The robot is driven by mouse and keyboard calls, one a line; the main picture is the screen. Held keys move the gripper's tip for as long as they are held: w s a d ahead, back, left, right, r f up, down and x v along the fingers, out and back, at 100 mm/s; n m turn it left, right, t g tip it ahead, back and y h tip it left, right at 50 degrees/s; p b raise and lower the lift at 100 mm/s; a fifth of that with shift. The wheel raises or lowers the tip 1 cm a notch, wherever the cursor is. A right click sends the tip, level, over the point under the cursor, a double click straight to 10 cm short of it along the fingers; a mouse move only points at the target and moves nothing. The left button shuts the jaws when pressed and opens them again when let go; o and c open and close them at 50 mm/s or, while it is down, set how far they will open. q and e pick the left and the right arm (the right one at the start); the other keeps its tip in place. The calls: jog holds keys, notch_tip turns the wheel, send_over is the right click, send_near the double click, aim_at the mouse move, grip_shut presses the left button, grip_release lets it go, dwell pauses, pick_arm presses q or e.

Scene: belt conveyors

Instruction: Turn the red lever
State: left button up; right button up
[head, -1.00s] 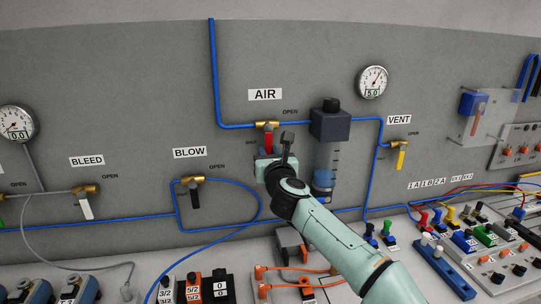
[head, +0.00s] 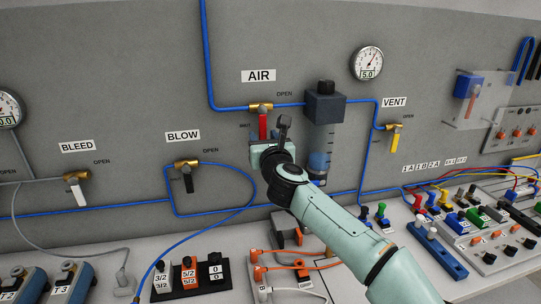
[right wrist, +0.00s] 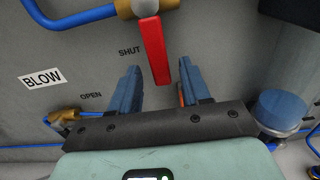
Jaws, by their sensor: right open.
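The red lever (head: 263,126) hangs straight down from a brass valve (head: 261,107) under the AIR label (head: 259,76). In the right wrist view the red lever (right wrist: 155,52) points down, with its lower end beside the SHUT marking. My right gripper (head: 271,142) is at the lower part of the lever in the head view. In the right wrist view its two blue fingers (right wrist: 160,82) are apart, one on each side of the lever's lower end, with gaps showing on both sides. My left gripper is out of view.
A blue pipe (head: 226,108) runs into the valve. A filter unit (head: 325,105) stands close to the right of my gripper. The BLOW valve (head: 186,164) and its black lever are at lower left. Switches and cables crowd the bench below.

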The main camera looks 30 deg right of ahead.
pick_arm(q)
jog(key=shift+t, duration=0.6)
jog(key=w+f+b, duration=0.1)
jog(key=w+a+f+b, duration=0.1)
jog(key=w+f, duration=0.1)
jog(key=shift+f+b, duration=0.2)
jog(key=shift+b, duration=0.1)
pick_arm(e)
jog(key=v, duration=1.1)
jog(key=shift+s+a, duration=0.2)
jog(key=shift+s, duration=0.1)
